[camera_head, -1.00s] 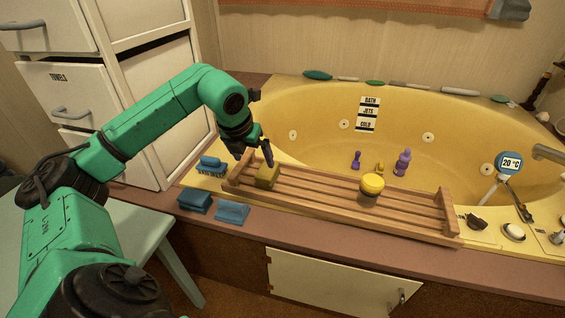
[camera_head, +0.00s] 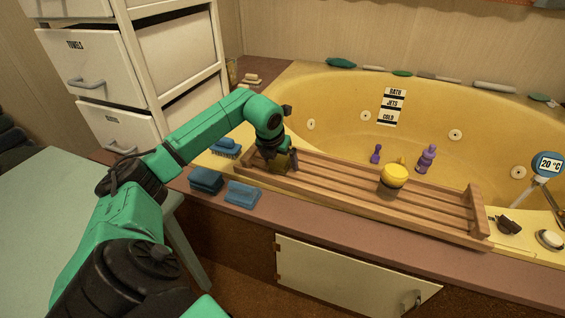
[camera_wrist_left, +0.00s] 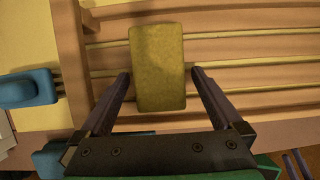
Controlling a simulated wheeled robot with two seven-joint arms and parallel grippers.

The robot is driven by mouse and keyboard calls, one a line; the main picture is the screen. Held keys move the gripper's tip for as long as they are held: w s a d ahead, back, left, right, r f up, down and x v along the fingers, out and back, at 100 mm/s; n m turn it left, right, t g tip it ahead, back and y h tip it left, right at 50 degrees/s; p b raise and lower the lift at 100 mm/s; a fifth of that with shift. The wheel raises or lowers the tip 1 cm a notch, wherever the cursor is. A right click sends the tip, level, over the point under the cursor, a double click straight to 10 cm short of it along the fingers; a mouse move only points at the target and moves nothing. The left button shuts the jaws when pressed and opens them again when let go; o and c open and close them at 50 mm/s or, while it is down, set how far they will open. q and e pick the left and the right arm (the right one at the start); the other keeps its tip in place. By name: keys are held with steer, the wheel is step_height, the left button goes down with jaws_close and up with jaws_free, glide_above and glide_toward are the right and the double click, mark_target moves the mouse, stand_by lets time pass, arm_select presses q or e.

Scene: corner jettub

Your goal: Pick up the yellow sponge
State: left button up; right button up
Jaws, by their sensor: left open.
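The yellow sponge (camera_wrist_left: 158,68) lies on the slats near the left end of the wooden bath tray (camera_head: 430,205). In the head view the sponge (camera_head: 279,163) is partly hidden by my left gripper (camera_head: 284,165). In the left wrist view my left gripper (camera_wrist_left: 160,75) is open, one finger on each side of the sponge's near part. Small gaps show between the fingers and the sponge. The sponge looks unheld.
A round yellow object (camera_head: 394,178) stands farther right on the tray. A towel drawer unit (camera_head: 100,70) stands at the left.

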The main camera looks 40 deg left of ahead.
arm_select(q)
steer(key=shift+r, duration=0.15)
steer(key=shift+c, duration=0.6)
steer(key=c, duration=1.2)
